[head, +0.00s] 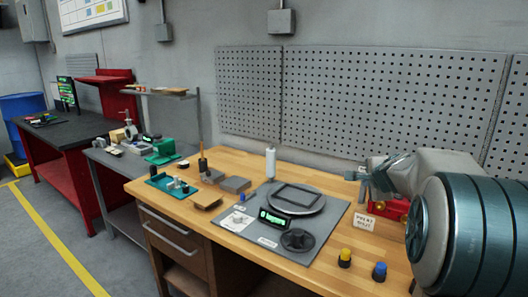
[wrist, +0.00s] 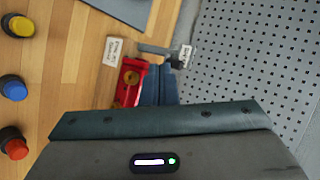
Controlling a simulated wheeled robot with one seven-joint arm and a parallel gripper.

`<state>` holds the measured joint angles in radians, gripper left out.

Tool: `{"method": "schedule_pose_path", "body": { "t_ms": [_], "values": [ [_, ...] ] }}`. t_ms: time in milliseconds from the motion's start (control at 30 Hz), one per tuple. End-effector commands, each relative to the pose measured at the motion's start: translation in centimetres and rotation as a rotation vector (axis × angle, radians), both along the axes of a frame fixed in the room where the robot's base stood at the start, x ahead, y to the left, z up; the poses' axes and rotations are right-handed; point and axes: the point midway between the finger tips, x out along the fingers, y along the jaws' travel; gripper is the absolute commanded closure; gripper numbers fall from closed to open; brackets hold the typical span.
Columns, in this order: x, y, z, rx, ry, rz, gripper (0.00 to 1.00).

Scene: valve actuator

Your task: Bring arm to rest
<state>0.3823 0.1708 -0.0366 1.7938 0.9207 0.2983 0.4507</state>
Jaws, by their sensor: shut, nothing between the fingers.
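My arm (head: 465,225) reaches in from the right in the head view, over the right end of the wooden bench (head: 222,162). My gripper (head: 364,186) is at its far end, near the pegboard side of the bench, with its fingers together and empty. In the wrist view my gripper (wrist: 158,86) shows as blue-grey fingers beyond the dark wrist housing. A red part with brass fittings (wrist: 130,82) lies beside the fingers in that view. It shows partly behind a small sign in the head view (head: 393,209); I cannot tell whether the fingers touch it.
A grey mat (head: 325,222) holds a round plate (head: 296,199), a green display (head: 274,218) and a black handwheel (head: 297,240). A yellow button (head: 345,256) and a blue button (head: 379,270) stand near the front edge. The pegboard (head: 390,100) rises behind the bench.

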Motion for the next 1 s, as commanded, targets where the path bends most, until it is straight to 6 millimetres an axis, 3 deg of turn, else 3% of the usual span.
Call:
{"method": "schedule_pose_path", "body": {
  "t_ms": [33,200,400,600,700,833,1000],
  "values": [
    [-1.3,2.7,0.1,-0.041,0.031,0.082,1.0],
    [-8.2,11.7,-1.7,-0.244,0.188,0.432,1.0],
    [-19.0,18.6,-5.5,-0.499,0.386,0.844,1.0],
    [-29.0,20.7,-9.3,-0.732,0.565,1.179,1.0],
    [-32.1,20.6,-10.6,-0.808,0.625,1.28,1.0],
    [-34.1,20.3,-11.4,-0.858,0.669,1.346,1.0],
    [-34.4,20.2,-11.6,-0.869,0.679,1.359,1.0]
  ]
}}
